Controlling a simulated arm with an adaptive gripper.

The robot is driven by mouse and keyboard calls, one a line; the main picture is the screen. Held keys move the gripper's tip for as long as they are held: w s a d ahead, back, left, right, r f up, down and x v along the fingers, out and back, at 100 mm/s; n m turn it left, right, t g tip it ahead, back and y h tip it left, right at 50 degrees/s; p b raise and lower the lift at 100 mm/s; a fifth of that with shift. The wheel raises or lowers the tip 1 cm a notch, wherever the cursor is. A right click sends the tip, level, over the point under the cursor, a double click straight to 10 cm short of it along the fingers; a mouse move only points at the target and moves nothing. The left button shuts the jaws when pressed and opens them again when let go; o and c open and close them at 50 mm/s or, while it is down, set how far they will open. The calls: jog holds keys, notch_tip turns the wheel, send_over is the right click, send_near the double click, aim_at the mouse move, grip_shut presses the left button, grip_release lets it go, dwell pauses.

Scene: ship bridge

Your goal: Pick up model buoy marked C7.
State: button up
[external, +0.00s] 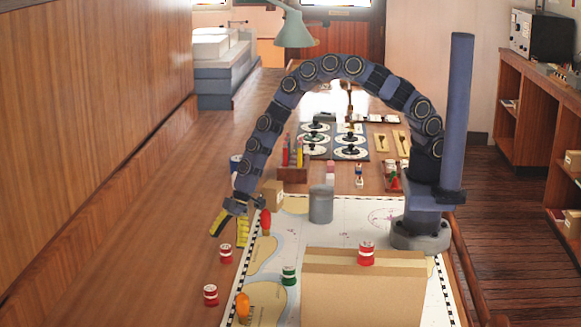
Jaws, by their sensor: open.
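Several small model buoys are in the external view, and their markings are too small to read, so I cannot tell which is C7. A red and white buoy (225,253) stands on the wooden table left of the chart, and another red and white buoy (210,295) stands nearer the camera. A third red and white buoy (366,252) is on top of a cardboard box. A green and white buoy (288,276) stands on the chart. My gripper (229,236) is open and empty, pointing down just above the first red buoy.
The cardboard box (362,290) stands on the chart (352,212) at the front. A grey cylinder (321,204), a smaller box (271,195), a red-orange item (265,222) and an orange item (243,305) are nearby. The table's left side is mostly clear.

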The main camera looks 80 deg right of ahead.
aim_at(226, 246)
jog(key=x, duration=0.4)
jog(key=shift+a, duration=0.1)
jog(key=c, duration=1)
